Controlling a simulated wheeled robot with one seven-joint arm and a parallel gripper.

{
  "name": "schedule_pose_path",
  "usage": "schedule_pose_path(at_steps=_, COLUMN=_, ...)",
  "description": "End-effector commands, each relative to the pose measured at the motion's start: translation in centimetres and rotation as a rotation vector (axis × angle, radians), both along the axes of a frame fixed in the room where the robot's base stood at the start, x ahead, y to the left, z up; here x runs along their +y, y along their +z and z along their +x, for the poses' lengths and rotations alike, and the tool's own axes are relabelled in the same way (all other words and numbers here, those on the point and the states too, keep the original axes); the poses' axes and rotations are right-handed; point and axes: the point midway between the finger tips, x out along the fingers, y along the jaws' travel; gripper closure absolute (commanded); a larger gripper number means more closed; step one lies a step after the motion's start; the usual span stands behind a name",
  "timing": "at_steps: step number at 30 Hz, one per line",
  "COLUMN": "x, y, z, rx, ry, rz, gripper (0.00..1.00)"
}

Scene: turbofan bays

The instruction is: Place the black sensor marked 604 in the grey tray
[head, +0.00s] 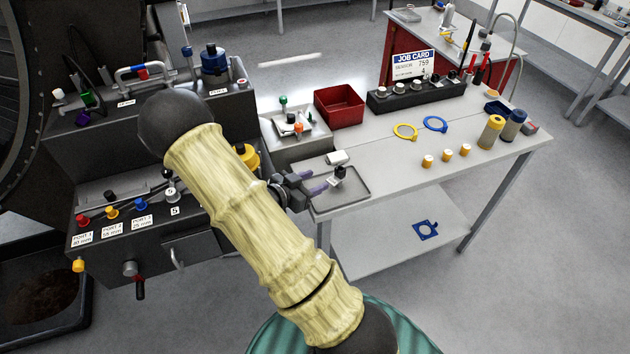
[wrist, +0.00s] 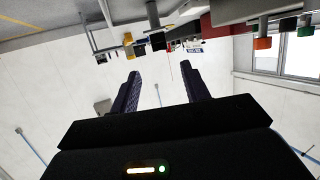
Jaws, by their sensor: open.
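A small black sensor (head: 340,173) with a pale label at its foot stands upright in the grey tray (head: 352,200), at the near left corner of the white bench. Its marking is too small to read. My gripper (head: 322,182) is at the tray's left side, fingers pointing right, open, with nothing seen between the fingers. The fingertips look close to the sensor but apart from it. In the wrist view, which is upside down, both fingers (wrist: 160,74) stand apart, and a dark upright object (wrist: 154,28) shows beyond them; I cannot tell if it is the sensor.
A red bin (head: 339,106), a black rack (head: 417,94) with several pieces, and a job card (head: 413,64) reading 759 stand farther back. Yellow and blue rings and several yellow-capped pieces lie right. The engine-side panel is left.

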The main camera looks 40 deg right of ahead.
Motion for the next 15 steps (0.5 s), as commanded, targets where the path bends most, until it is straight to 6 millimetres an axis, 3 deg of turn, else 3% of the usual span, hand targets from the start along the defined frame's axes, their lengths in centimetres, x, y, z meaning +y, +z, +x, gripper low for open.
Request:
schedule_pose_path(at_steps=11, x=0.0, y=0.0, z=0.1, rx=-0.001, ry=0.004, rz=0.007, gripper=0.54)
schedule_pose_path(at_steps=15, x=0.9, y=-0.1, z=1.2, rx=0.001, ry=0.072, rz=0.102, gripper=0.54)
